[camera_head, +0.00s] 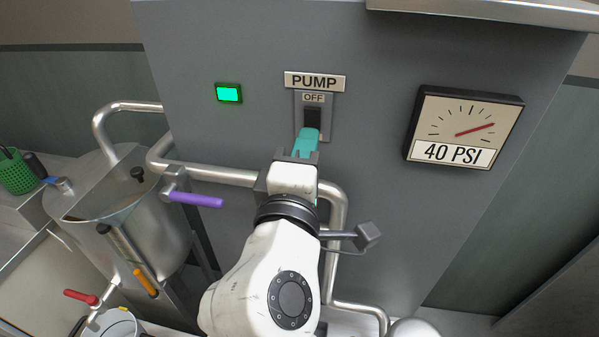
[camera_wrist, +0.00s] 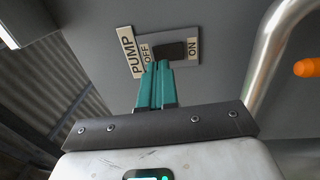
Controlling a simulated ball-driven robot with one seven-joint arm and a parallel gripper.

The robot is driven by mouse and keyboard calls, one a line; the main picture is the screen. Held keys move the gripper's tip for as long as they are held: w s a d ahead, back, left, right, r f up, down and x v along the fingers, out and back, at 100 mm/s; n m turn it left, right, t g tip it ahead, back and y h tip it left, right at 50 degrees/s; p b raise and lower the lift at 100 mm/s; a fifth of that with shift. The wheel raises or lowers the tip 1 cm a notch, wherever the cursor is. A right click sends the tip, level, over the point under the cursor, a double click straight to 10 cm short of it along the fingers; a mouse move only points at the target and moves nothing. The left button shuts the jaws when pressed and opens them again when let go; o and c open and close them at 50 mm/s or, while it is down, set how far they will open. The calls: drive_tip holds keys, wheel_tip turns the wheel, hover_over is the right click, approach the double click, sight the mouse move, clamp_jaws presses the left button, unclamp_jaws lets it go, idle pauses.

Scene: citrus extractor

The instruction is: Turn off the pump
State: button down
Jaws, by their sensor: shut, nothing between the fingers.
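The pump switch (camera_head: 313,118) is a dark rocker in a grey plate on the grey cabinet panel, under a "PUMP" label (camera_head: 314,82) and an "OFF" label (camera_head: 313,98). In the wrist view the dark rocker (camera_wrist: 170,51) lies between the "OFF" and "ON" labels. My gripper (camera_head: 309,131) has teal fingers, shut together and empty. Its fingertips (camera_wrist: 160,64) are at the rocker's edge in the picture, near the "OFF" side; I cannot tell whether they touch. In the head view the fingers cover the lower part of the switch plate. A green indicator (camera_head: 229,93) glows left of the switch.
A gauge (camera_head: 465,127) marked "40 PSI" is at the right, its needle pointing up right. A metal pipe (camera_head: 225,176) runs across below the switch, close to my wrist. A purple-handled valve (camera_head: 197,199) and a metal tank (camera_head: 160,225) stand at the left.

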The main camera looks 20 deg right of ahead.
sight(315, 114)
drive_tip(key=shift+x, duration=2.1)
drive_tip(key=p, duration=0.1)
drive_tip(key=r+p, duration=0.1)
drive_tip(key=shift+w+g+p, duration=0.2)
drive_tip(key=shift+g+p, duration=0.1)
drive_tip(key=shift+p, duration=0.1)
drive_tip(key=shift+d+f+y, duration=0.1)
drive_tip(key=shift+y, duration=0.2)
drive_tip(key=shift+f, duration=0.2)
